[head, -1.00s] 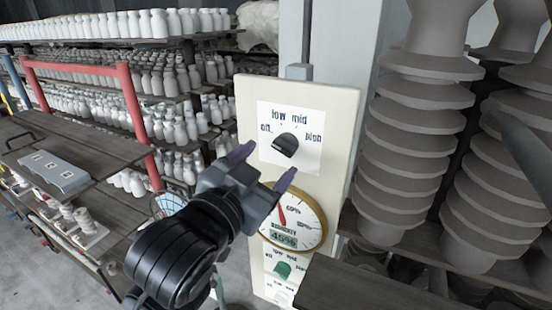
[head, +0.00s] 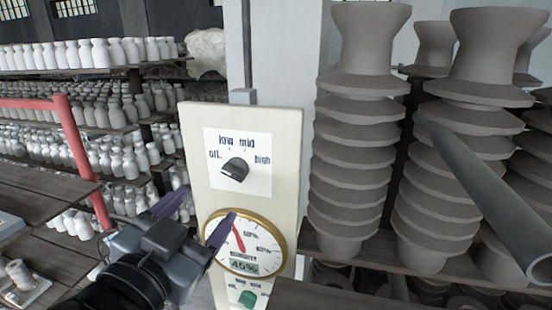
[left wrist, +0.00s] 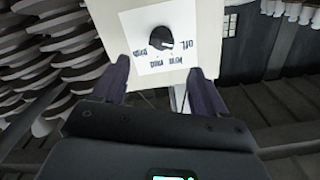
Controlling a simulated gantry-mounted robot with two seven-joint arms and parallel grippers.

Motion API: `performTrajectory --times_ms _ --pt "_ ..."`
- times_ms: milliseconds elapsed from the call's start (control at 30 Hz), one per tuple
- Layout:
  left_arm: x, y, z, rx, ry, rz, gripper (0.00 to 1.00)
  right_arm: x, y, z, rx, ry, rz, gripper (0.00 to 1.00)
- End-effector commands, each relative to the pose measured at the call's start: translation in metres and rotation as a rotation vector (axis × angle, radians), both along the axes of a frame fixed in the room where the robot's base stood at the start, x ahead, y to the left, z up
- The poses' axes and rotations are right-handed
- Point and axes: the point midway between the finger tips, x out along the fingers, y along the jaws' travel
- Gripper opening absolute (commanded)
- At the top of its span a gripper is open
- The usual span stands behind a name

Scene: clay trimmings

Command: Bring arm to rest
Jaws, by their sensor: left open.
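My left gripper (head: 197,222) is in the lower left of the head view, open and empty, with its two purple fingers apart. It is in front of the cream control panel (head: 287,125), below the upper dial. The black dial knob (head: 234,169) sits on a white plate marked off, low, mid and high. In the left wrist view the same knob (left wrist: 161,38) appears upside down beyond the fingers, and nothing is between them. My right gripper is not in view.
A humidity gauge (head: 268,243) reading about 45% and a green knob (head: 246,298) are lower on the panel. Stacked grey ribbed insulators (head: 350,150) stand at the right. Shelves of white bottles (head: 100,110) and a red frame (head: 82,160) are at the left.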

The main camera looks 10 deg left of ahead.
Motion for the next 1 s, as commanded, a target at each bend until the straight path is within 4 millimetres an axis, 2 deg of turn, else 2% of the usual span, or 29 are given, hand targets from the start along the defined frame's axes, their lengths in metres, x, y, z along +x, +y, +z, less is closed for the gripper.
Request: performTrajectory --times_ms 167,267,333,467,567,700,833,1000 --pt "0.01 -0.001 -0.039 -0.007 0.119 -0.003 0.72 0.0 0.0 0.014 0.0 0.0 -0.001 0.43" --pt "0.013 0.001 -0.078 -0.02 0.234 -0.002 0.72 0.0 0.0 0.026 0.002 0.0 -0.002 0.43" --pt "0.012 0.003 -0.112 -0.033 0.33 0.003 0.72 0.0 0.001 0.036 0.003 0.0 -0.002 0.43" --pt "-0.003 0.007 -0.178 -0.057 0.52 0.016 0.72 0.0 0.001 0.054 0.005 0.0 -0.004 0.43" --pt "-0.024 0.011 -0.227 -0.073 0.664 0.031 0.72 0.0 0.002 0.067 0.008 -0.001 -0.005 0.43" --pt "-0.067 0.019 -0.289 -0.097 0.862 0.06 0.72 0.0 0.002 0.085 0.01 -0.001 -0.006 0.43" --pt "-0.114 0.025 -0.333 -0.113 1.022 0.091 0.72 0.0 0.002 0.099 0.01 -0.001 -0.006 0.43" --pt "-0.167 0.034 -0.369 -0.128 1.175 0.13 0.72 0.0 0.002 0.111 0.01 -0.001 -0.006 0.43"
